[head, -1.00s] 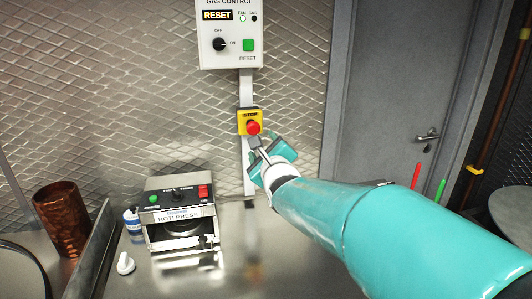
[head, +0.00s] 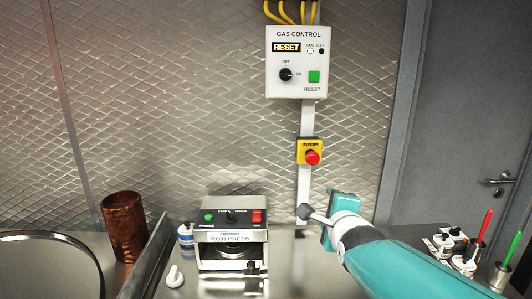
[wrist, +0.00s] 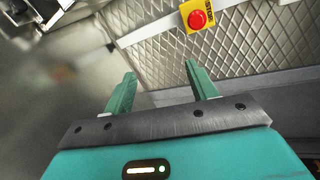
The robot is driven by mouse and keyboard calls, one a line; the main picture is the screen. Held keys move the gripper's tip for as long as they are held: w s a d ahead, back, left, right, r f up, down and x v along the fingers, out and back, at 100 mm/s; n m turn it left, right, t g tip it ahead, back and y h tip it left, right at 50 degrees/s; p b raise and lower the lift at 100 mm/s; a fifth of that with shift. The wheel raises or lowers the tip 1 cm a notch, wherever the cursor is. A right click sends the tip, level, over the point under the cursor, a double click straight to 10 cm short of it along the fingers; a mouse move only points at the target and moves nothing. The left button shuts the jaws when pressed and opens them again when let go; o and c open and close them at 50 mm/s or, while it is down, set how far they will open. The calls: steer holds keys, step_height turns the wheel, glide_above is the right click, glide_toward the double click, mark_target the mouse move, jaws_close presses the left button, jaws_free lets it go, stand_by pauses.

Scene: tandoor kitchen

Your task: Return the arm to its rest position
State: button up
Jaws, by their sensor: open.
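My gripper (head: 334,214) is low in front of the wall, right of the roti press and below the red stop button (head: 313,158) in the head view. In the wrist view its two teal fingers (wrist: 160,76) are spread apart with nothing between them. The stop button also shows in the wrist view (wrist: 197,18), beyond the fingertips and apart from them. My teal arm reaches in from the lower right of the head view. A grey rod with a rounded end shows beside the gripper; I cannot tell what it belongs to.
The gas control box (head: 297,62) on the wall displays RESET. The roti press (head: 232,240), a copper cup (head: 124,228) and a blue-white container (head: 186,236) stand on the counter at left. Red and green handled items (head: 480,240) stand right of my arm.

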steer(key=s+f+n+g, duration=0.4)
steer(key=s+f+n, duration=0.1)
steer(key=s+n, duration=0.5)
steer(key=s+f+n+g, duration=0.5)
steer(key=s+n, duration=0.5)
steer(key=s, duration=0.3)
steer(key=shift+s, duration=0.25)
steer(key=shift+f, duration=0.1)
